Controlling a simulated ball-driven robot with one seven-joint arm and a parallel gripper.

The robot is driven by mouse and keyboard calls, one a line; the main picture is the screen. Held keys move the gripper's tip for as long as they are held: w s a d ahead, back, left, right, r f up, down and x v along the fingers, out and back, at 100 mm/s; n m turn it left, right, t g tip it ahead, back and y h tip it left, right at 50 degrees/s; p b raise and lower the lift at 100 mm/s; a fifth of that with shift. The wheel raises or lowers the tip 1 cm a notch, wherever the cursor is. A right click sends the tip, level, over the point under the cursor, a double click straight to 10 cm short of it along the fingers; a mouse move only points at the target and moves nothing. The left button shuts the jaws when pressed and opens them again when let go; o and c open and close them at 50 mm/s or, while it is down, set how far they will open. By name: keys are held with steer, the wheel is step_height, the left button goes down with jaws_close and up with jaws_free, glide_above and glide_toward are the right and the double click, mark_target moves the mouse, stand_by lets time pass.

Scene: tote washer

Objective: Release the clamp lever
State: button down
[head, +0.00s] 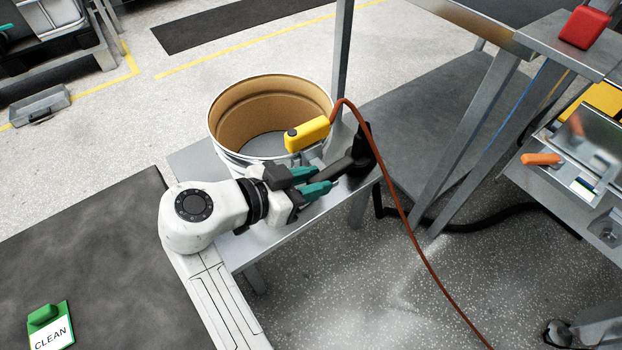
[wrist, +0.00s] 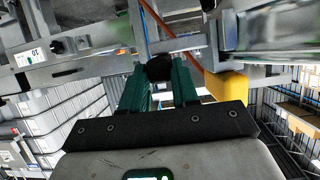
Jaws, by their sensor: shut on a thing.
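The clamp lever (head: 338,171) is a dark grey bar on the metal bench, just right of the open drum. It runs from my fingers up to a dark upright piece (head: 362,146). My gripper (head: 318,181), with green fingers, is shut on the lever's near end. In the wrist view, a black rounded end (wrist: 159,68) sits between my fingertips (wrist: 160,78). A yellow block (head: 307,134) with a red-brown cable is close above the lever, at the drum's rim; it also shows in the wrist view (wrist: 228,85). The fingers partly hide the held end.
The white drum (head: 215,137) with a tan inside stands on the bench, close behind my gripper. The red-brown cable (head: 401,212) hangs over the bench's right side to the floor. A slim metal post (head: 342,50) rises behind. Sloping metal legs (head: 470,135) stand at right.

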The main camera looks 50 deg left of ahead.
steer(key=shift+d+n+y+p, duration=0.4)
steer(key=shift+n+y+p, duration=0.4)
steer(key=shift+y, duration=0.2)
steer(key=shift+a, duration=0.1)
stand_by(0.4)
steer(key=c, duration=0.9)
jaws_free()
steer(key=p+v, duration=0.2)
steer(key=v, duration=0.8)
steer(key=shift+s+r, duration=0.1)
steer(key=shift+s, duration=0.3)
